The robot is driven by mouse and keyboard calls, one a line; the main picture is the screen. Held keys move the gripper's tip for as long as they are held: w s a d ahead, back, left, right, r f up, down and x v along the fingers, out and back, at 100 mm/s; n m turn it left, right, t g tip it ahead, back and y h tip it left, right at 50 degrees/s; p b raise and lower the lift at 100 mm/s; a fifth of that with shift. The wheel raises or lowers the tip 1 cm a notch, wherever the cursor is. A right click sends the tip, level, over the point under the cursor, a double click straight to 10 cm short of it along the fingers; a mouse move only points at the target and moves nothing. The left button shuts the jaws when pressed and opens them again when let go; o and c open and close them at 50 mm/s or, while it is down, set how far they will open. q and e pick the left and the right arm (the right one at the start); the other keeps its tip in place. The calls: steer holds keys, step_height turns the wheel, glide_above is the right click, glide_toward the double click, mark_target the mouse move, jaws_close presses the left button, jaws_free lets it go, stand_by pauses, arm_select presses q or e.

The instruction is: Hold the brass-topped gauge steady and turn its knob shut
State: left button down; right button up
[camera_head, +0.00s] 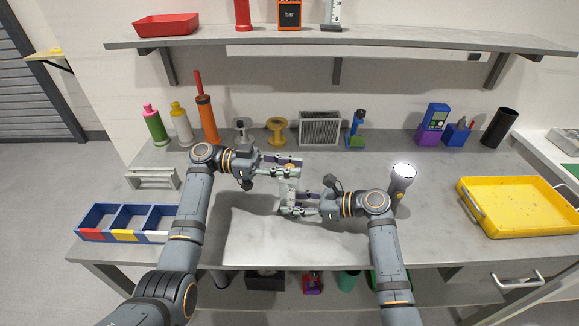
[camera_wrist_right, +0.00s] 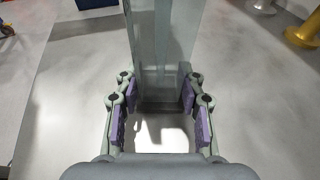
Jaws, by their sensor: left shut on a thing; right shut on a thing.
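The gauge stands upright near the middle of the bench, with a pale, glassy grey body (camera_head: 288,190) and a small brass-coloured top (camera_head: 290,167). My right gripper (camera_head: 292,204) is shut on the lower part of the body. In the right wrist view the clear body (camera_wrist_right: 160,50) rises between the purple pads of this gripper (camera_wrist_right: 160,92). My left gripper (camera_head: 287,163) is higher, at the brass top, and is shut on it. Its fingers hide most of the knob, so its turn position cannot be read.
A flashlight (camera_head: 402,182) stands close to my right wrist. A blue divided bin (camera_head: 128,210) is at the left and a yellow tray (camera_head: 520,233) at the right. Bottles, spools and a grey mesh box (camera_head: 320,129) line the back. The front middle of the bench is clear.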

arm_select(q)
steer(key=shift+m+g, duration=0.7)
steer(key=shift+g, duration=0.2)
steer(key=shift+f+g+y, duration=0.1)
steer(key=shift+g+y, duration=0.2)
steer(key=c, duration=1.1)
jaws_free()
steer(key=shift+a, duration=0.1)
steer(key=v, duration=0.7)
steer(key=shift+w+a, duration=0.15)
